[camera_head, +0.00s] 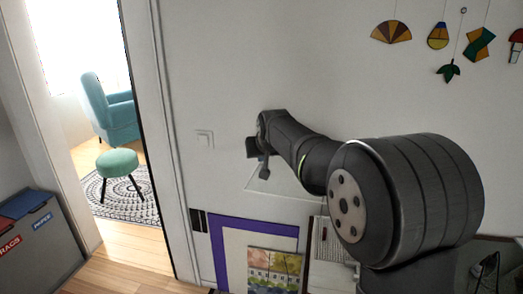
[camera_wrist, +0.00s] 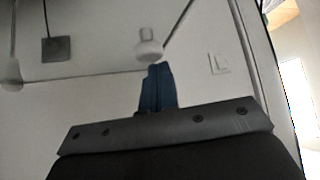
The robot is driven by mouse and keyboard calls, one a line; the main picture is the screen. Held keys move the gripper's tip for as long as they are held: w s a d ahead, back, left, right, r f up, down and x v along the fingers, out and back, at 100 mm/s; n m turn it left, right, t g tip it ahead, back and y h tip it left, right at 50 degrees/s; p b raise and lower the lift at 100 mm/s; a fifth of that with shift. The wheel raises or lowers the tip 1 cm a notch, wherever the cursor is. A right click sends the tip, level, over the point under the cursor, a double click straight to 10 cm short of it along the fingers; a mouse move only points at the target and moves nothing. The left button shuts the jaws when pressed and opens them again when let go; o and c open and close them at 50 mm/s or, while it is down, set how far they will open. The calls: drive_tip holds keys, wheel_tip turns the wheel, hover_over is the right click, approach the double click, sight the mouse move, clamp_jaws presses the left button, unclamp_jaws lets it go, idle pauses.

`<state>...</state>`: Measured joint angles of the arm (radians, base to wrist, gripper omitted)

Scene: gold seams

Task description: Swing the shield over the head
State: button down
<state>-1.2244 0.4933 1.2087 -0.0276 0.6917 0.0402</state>
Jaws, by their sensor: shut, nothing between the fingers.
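My gripper (camera_head: 257,152) is in front of the white wall in the head view, left of my arm's bulk. In the wrist view its blue fingers (camera_wrist: 158,84) are together with nothing between them. A pale rounded knob-like piece (camera_wrist: 149,48) shows just beyond the fingertips, with a thin dark rod slanting up from it. I cannot tell whether the fingers touch it. A faint clear panel (camera_head: 277,182) shows below my gripper in the head view; it may be the shield, but I cannot be sure. I cannot make out the head.
A light switch (camera_head: 204,139) is on the wall. A grey square box (camera_wrist: 56,49) with a cable and a second pale knob (camera_wrist: 11,78) are left in the wrist view. Pictures (camera_head: 273,266) stand below my arm. Coloured ornaments (camera_head: 438,37) hang upper right. A doorway opens left.

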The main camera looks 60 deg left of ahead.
sight(303, 198)
drive_tip(key=shift+s+d, duration=0.2)
drive_tip(key=shift+d, duration=0.25)
drive_tip(key=shift+d, duration=0.15)
